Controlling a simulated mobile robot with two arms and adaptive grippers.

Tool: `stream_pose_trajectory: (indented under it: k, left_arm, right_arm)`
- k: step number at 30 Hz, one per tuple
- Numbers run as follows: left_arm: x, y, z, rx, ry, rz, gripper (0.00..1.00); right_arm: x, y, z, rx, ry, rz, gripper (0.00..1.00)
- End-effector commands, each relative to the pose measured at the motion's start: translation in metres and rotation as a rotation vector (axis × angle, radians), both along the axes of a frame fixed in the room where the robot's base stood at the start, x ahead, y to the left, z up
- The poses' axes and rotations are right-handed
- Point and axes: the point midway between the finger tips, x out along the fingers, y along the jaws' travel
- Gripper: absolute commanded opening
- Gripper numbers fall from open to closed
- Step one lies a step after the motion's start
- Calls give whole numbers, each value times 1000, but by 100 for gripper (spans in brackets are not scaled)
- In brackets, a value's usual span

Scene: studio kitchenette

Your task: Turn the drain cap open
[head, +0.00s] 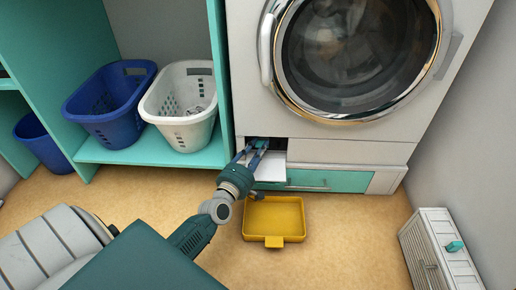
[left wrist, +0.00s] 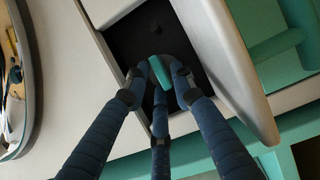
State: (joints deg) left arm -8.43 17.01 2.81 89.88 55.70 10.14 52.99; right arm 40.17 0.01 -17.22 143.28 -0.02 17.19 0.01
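The drain cap, a teal grip (left wrist: 160,72), sits in a dark recess (left wrist: 150,35) and is slightly tilted in the left wrist view. My left gripper (left wrist: 160,76) has its dark blue fingers around it, with fingertips close against both sides; they look shut on it. In the head view my left gripper (head: 255,150) reaches into the opening low on the washing machine (head: 300,130), and the cap cannot be made out there. The white flap (head: 271,167) of the opening hangs open under the fingers. My right gripper is not in view.
A yellow tray (head: 274,203) lies on the floor below the opening. A teal drawer front (head: 330,180) is to the right of the flap. A blue basket (head: 108,112) and a white basket (head: 183,122) stand on the teal shelf. A small white cabinet (head: 437,260) stands right.

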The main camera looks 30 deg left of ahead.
Motion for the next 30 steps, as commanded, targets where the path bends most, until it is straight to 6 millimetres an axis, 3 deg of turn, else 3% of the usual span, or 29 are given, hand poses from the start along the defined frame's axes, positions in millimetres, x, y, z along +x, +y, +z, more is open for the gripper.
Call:
stream_pose_trajectory:
  k: [7,11,24,30]
  left_arm:
    - [-1,0,0,1,0,0,24]
    - [-12,-2,-1,1,2,0,24]
    - [-98,-15,-1,2,3,-1,24]
    - [-116,-18,-1,2,1,0,24]
  right_arm:
    - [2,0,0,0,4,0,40]
    - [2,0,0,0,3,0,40]
    - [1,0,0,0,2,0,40]
    - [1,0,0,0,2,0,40]
